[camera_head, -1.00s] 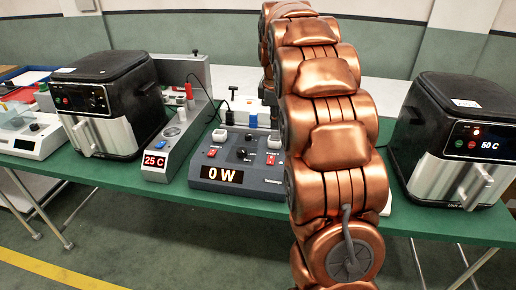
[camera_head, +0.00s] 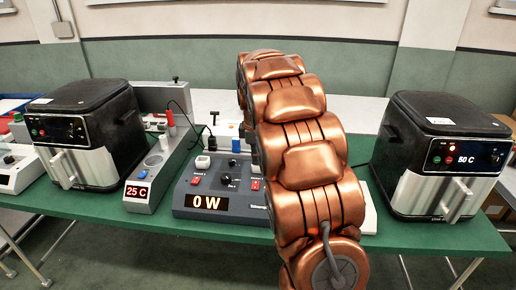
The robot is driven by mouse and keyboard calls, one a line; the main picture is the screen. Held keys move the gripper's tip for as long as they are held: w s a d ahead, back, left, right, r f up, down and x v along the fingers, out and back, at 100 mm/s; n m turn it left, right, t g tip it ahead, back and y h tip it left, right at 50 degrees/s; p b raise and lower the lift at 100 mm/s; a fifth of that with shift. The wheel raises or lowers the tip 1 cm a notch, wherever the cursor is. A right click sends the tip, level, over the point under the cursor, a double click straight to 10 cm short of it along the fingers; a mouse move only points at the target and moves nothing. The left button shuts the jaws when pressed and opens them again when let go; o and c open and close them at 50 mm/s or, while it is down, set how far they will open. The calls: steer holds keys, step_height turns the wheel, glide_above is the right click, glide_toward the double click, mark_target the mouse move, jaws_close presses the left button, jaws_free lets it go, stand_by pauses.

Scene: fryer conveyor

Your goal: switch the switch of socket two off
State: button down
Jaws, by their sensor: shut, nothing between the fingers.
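A grey power panel (camera_head: 180,208) with a "0 W" display (camera_head: 207,203) stands on the green table, left of my arm. It has a red rocker switch on the left (camera_head: 195,181) and another red switch on the right (camera_head: 255,184), close to my arm. The right switch is the likelier one for socket two, but the small labels are hard to read. The switch positions are too small to tell. A white plug (camera_head: 202,162) and a dark knob (camera_head: 227,181) are on the panel. My copper arm reaches over the panel's right side and hides part of it. My gripper is hidden behind the arm.
A black and silver fryer (camera_head: 90,130) and a grey unit reading "25 C" (camera_head: 138,193) stand left of the panel. Another fryer reading "50 C" (camera_head: 440,150) stands at the right. The green table's front (camera_head: 410,240) is clear between my arm and that fryer.

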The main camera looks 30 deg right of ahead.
mark_target(257, 183)
steer(key=f+p, duration=0.1)
steer(key=f, duration=0.5)
steer(key=f+p, duration=0.1)
steer(key=f, duration=0.2)
steer(key=shift+w+d+p, duration=0.35)
steer(key=shift+w+d, duration=0.05)
steer(key=shift+f, duration=0.1)
steer(key=shift+w, duration=0.1)
